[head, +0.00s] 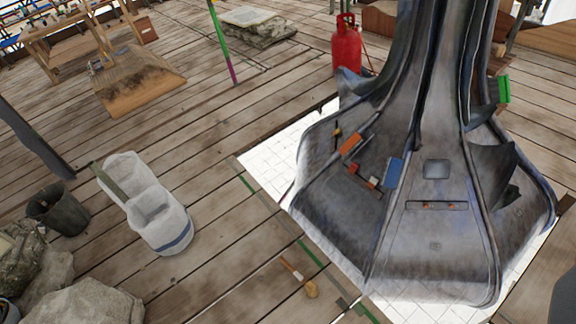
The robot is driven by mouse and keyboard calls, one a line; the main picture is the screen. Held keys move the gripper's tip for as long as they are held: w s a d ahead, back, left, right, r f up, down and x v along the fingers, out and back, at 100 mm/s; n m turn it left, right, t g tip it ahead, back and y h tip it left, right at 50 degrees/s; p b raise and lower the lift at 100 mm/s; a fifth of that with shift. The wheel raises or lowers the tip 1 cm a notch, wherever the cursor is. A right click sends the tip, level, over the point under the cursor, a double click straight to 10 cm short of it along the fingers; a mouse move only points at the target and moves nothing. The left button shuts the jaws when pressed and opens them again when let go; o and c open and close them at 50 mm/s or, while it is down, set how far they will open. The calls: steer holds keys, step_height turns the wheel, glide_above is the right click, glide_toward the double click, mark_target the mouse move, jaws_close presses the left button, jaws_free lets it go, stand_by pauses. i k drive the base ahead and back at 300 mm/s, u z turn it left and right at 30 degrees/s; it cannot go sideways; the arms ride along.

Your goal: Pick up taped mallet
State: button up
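A small mallet-like tool (311,289) lies on the wooden plank floor, low and just right of the middle in the head view. Its head is tan-yellow, and a short handle with a pale band runs up and left from it. It is too small to tell whether the band is tape. It lies apart from other objects, left of the metal finial base and close to a green strip on the floor. My gripper is not visible in this view.
The big grey metal finial (436,215) stands on white tiles at right, with small coloured items on its flared base. A white bag-like object (148,205), a dark bucket (58,208) and rocks (85,303) are at left. A red gas cylinder (346,47) stands behind. Planks around the mallet are clear.

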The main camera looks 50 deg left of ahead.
mark_target(312, 290)
steer(key=u, duration=0.85)
steer(key=k, duration=0.5)
steer(key=u, duration=0.35)
